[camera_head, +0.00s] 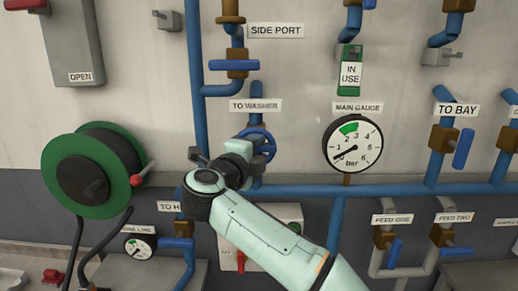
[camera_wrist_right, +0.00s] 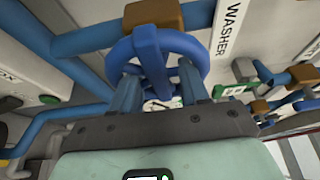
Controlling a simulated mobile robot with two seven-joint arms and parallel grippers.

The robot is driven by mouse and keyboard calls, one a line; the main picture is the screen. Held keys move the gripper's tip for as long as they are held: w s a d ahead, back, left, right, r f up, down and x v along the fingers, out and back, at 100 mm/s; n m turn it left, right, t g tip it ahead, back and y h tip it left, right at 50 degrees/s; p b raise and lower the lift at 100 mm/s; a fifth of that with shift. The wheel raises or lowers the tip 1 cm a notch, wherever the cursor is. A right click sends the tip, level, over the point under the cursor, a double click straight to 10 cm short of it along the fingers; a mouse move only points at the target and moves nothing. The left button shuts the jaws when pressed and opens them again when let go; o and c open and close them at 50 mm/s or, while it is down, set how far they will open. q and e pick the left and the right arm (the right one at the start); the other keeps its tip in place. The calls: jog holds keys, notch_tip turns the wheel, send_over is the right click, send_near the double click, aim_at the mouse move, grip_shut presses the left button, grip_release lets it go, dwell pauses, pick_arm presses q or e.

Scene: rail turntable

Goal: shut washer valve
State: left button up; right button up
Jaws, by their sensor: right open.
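The washer valve is a blue handwheel (camera_head: 262,139) on a blue pipe below the "TO WASHER" label (camera_head: 255,105). My right gripper (camera_head: 250,152) is in front of it and hides its lower left part. In the right wrist view the wheel (camera_wrist_right: 172,43) lies just ahead, with a brown valve body (camera_wrist_right: 153,14) behind it. The open fingers (camera_wrist_right: 160,80) stand at either side of the near part of the wheel. I cannot tell whether they touch it. My left gripper is not in view.
A blue lever valve (camera_head: 228,65) sits above, by the "SIDE PORT" label. The main gauge (camera_head: 352,144) is at the right. A green hose reel (camera_head: 88,175) stands out at the left. A blue pipe (camera_head: 400,189) runs across below, and a box with a red switch (camera_head: 240,260) is under my arm.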

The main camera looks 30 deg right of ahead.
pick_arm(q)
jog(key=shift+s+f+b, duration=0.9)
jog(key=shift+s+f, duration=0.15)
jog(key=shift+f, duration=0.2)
pick_arm(e)
jog(key=v, duration=1.2)
jog(key=shift+s+a, duration=0.25)
jog(key=shift+a, duration=0.05)
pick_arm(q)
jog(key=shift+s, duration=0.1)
